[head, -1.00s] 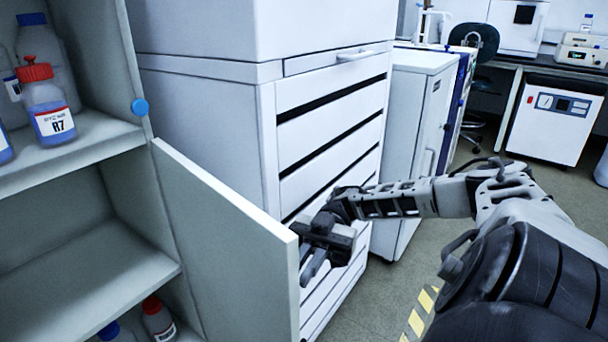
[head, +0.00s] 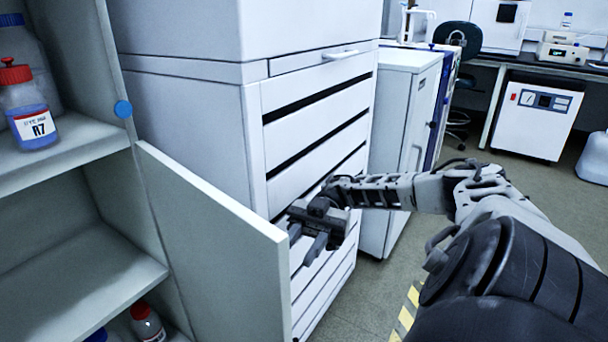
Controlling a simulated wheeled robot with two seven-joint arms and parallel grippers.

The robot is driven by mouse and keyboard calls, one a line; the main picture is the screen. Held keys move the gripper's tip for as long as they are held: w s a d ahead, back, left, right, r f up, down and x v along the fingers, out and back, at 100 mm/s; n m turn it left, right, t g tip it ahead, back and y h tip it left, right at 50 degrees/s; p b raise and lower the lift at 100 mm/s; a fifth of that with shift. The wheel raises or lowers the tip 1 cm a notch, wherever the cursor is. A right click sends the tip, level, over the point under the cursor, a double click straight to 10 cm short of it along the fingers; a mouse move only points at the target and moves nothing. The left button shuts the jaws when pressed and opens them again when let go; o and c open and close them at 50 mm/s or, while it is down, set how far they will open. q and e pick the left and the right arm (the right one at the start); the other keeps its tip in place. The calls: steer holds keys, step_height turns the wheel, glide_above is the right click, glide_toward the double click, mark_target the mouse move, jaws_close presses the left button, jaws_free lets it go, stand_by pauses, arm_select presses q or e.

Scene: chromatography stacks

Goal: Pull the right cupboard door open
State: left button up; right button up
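The right cupboard door (head: 215,240) stands swung out from the cupboard, its pale inner face toward me and the lower shelves exposed. Its outer face and any handle are hidden. My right gripper (head: 304,243) is just beyond the door's free edge, on the outer side. Its two fingers point down toward me with a gap between them, and nothing shows between them. One finger lies close to the door edge in the picture; I cannot tell whether it touches. My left gripper is not in view.
The cupboard shelf (head: 75,150) holds a red-capped bottle labelled R7 (head: 30,110). More bottles stand low in the cupboard. A blue knob (head: 123,109) is on its side edge. A white drawer cabinet (head: 185,130) stands close behind the door.

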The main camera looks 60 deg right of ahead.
steer(key=shift+w+d, duration=0.15)
steer(key=shift+d, duration=0.65)
steer(key=shift+w+d, duration=0.15)
steer(key=shift+d, duration=0.6)
steer(key=shift+r, duration=0.1)
